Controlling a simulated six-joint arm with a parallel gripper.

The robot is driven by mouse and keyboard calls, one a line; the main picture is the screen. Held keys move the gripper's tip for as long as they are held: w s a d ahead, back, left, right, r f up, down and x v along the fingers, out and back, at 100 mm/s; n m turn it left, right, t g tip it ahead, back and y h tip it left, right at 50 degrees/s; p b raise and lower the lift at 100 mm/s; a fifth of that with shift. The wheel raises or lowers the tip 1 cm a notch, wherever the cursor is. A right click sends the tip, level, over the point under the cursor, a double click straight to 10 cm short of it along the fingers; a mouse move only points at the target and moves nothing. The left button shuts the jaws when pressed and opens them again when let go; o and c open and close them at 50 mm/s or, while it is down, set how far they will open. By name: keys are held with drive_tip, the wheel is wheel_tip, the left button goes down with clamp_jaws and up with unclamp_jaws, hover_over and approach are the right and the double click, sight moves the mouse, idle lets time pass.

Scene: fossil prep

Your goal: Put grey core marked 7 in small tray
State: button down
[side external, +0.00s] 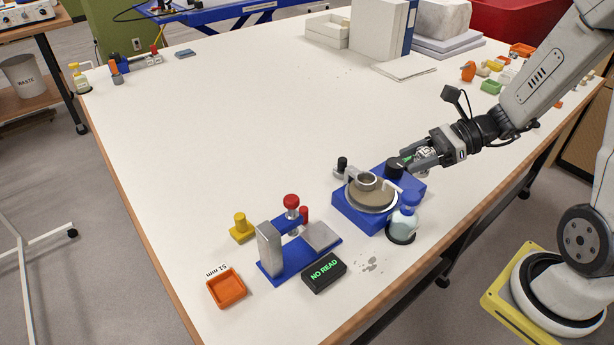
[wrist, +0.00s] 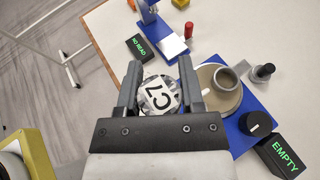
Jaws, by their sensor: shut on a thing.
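My gripper (side external: 418,158) is shut on a grey core with a white face marked C7 (wrist: 160,96). In the wrist view the core sits between both fingers, its marked face toward the camera. In the side view the core (side external: 424,153) is partly hidden by the fingers. My gripper is above the table, just behind and right of the blue polishing stand (side external: 350,215). A small orange tray (side external: 227,303) lies at the table's front left, well apart from my gripper, and looks empty. The tray is not in the wrist view.
A blue measuring fixture (side external: 270,268) with a red knob and a NO READ display (side external: 324,276) stands between tray and stand. A blue-capped bottle (side external: 402,225) is by the stand. A yellow weight (side external: 242,230) stands behind the tray. The table's middle is clear.

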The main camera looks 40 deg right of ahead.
sight(360, 173)
drive_tip(key=shift+s, duration=0.6)
drive_tip(key=shift+w, duration=0.1)
drive_tip(key=shift+g, duration=0.3)
drive_tip(key=w+f, duration=0.2)
drive_tip(key=w, duration=0.2)
drive_tip(key=w+f, duration=0.3)
drive_tip(key=w, duration=0.1)
drive_tip(key=w+f, duration=0.3)
drive_tip(key=w, duration=0.1)
drive_tip(key=shift+d, duration=0.2)
drive_tip(key=shift+w+f, duration=0.35)
drive_tip(key=shift+w, duration=0.05)
drive_tip(key=shift+w+f, duration=0.5)
drive_tip(key=shift+f, duration=1.5)
